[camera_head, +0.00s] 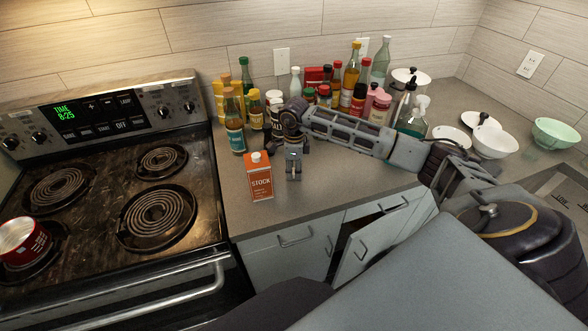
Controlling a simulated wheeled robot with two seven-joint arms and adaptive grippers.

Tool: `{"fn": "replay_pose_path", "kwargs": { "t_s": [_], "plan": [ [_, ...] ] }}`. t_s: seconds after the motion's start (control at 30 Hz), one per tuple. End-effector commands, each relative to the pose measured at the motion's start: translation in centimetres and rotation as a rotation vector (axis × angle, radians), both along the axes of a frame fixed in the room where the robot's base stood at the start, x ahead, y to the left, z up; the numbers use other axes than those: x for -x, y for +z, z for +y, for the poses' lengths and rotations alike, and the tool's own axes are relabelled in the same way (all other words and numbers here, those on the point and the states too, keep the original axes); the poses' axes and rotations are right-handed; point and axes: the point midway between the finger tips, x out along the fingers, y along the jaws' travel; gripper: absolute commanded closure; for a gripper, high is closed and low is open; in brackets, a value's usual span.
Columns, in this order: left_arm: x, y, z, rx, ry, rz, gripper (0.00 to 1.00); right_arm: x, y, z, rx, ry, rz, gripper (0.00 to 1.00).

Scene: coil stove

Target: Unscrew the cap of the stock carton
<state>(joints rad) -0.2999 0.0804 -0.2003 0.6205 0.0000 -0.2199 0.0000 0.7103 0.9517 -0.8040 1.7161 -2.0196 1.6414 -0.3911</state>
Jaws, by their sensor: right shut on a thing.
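The orange stock carton (260,181) stands upright on the counter just right of the stove. A small white round piece (256,156) shows on its top; I cannot tell whether it is the cap or the bare spout. My right gripper (293,176) points down just to the right of the carton, with a small gap between them. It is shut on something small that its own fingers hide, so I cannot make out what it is. My left gripper is not in view.
Several bottles and jars (235,133) crowd the counter behind the carton and my right arm. A coil stove (105,196) with a red pot (22,244) is at left. White bowls (493,142) stand at right. The counter front is clear. A cabinet door (358,254) stands ajar below.

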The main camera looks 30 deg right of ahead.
Motion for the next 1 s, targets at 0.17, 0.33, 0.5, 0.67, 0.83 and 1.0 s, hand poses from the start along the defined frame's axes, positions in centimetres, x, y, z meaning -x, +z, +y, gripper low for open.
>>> {"fn": "replay_pose_path", "kwargs": {
  "t_s": [0.17,0.33,0.5,0.67,0.83,1.0],
  "plan": [
    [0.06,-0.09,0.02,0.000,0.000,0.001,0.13,-0.02,-0.04,0.00,0.000,0.000,0.000,0.99],
    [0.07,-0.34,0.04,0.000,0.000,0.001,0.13,-0.02,-0.31,-0.01,0.000,0.000,0.000,0.68],
    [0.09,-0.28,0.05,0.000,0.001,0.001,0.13,-0.02,-0.25,-0.01,0.000,-0.001,0.000,0.49],
    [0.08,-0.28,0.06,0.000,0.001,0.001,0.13,-0.02,-0.24,-0.02,0.000,-0.001,0.000,0.49],
    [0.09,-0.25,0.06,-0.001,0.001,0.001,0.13,-0.02,-0.20,-0.02,0.000,-0.001,0.000,0.49],
    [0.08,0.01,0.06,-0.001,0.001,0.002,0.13,-0.02,0.09,-0.01,0.000,-0.001,0.000,0.49]
  ]
}}
